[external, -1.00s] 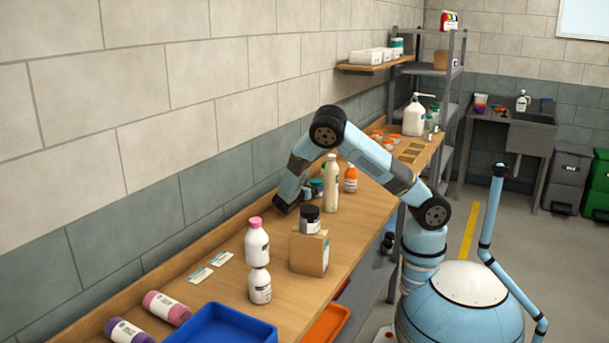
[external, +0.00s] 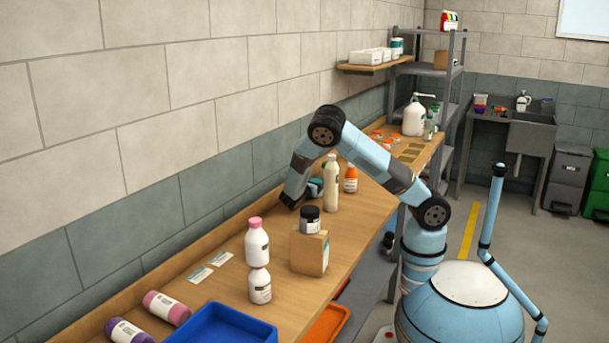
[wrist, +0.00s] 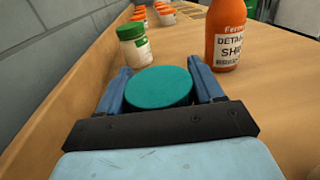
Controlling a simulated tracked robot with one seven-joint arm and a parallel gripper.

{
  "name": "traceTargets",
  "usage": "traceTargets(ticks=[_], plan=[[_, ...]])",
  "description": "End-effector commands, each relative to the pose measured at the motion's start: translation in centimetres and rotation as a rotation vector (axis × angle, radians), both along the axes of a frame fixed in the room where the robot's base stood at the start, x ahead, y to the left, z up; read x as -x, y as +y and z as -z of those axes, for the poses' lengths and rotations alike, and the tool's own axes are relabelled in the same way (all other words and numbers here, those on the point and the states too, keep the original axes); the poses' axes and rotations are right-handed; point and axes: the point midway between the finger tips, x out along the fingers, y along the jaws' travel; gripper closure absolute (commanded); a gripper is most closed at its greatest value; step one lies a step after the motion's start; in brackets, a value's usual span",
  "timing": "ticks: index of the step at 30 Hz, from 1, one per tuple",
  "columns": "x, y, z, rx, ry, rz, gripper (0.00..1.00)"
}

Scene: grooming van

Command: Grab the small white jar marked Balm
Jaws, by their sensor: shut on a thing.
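My gripper (wrist: 160,84) is shut on a jar with a round teal lid (wrist: 158,87), with one blue finger on each side of it. From above the lid hides the jar's body, so I cannot read its label or tell its colour. In the external view my gripper (external: 303,196) is low over the bench, partly behind a tall cream bottle (external: 331,185). A small white jar with a green lid and green label (wrist: 133,45) stands just beyond the held jar; its text is too small to read.
An orange shampoo bottle (wrist: 228,35) stands ahead on the right, close to the held jar. Several orange-and-white jars (wrist: 165,14) stand farther along the wall. A cardboard box (external: 309,252) with a dark-lidded jar (external: 310,220) on it stands nearer.

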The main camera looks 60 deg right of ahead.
Motion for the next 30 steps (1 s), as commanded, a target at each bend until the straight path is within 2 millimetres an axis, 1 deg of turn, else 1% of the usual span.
traceTargets(ticks=[1, 6, 8, 14, 17, 22, 30], plan=[[0.0, 0.0, 0.0, 0.000, 0.000, 0.000, 0.48], [0.0, 0.0, 0.0, 0.000, 0.000, 0.000, 0.64], [0.0, 0.0, 0.0, 0.000, 0.000, 0.000, 0.69], [0.0, 0.0, 0.0, 0.000, 0.000, 0.000, 0.69], [0.0, 0.0, -0.4, -0.001, -0.001, 0.000, 0.69], [0.0, 0.1, -2.4, -0.002, -0.003, 0.000, 0.69], [0.0, 0.0, -7.0, -0.001, -0.003, 0.000, 0.69]])
